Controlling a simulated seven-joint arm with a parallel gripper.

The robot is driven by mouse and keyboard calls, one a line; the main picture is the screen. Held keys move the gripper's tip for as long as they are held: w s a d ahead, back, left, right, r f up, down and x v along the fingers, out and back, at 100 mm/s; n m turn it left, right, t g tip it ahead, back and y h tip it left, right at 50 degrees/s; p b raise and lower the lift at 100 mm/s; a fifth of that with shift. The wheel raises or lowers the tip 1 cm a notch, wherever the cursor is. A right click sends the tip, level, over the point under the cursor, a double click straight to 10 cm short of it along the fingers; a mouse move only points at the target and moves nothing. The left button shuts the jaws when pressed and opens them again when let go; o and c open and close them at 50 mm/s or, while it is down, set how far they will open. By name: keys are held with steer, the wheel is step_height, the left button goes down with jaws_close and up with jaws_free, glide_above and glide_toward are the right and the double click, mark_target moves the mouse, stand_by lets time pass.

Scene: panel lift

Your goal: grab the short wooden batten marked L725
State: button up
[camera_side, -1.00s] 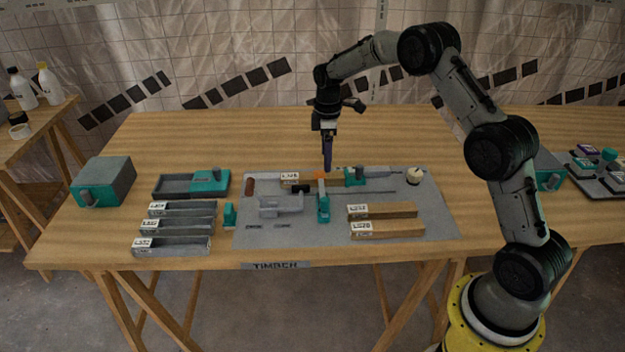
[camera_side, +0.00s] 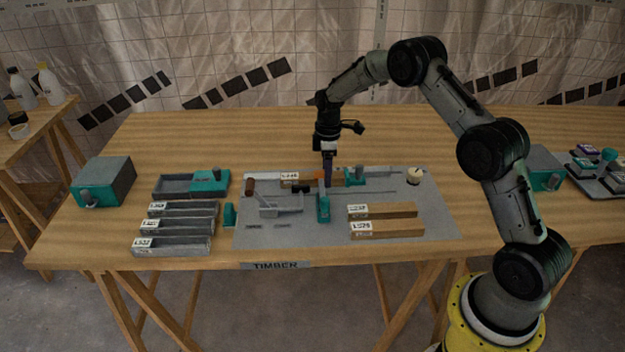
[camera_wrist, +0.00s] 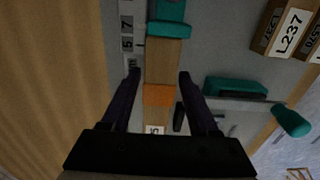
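A short wooden batten (camera_side: 308,181) lies along the back of the grey mat, with a white label (camera_side: 289,178) too small to read surely. In the wrist view the batten (camera_wrist: 158,68) carries an orange band (camera_wrist: 158,95), and its label (camera_wrist: 155,130) is mostly hidden by my gripper, with only a "5" readable. A teal block (camera_wrist: 168,28) sits across it at the top. My gripper (camera_wrist: 159,77) is open, its dark fingers on either side of the batten near the orange band. In the side view my gripper (camera_side: 327,172) points down at the batten.
A teal clamp (camera_side: 323,208) stands just in front of the batten. Two labelled battens (camera_side: 388,229) lie at the front right; one label in the wrist view reads L237 (camera_wrist: 291,30). The bare tabletop behind the mat is clear.

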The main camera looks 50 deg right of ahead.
jaws_close()
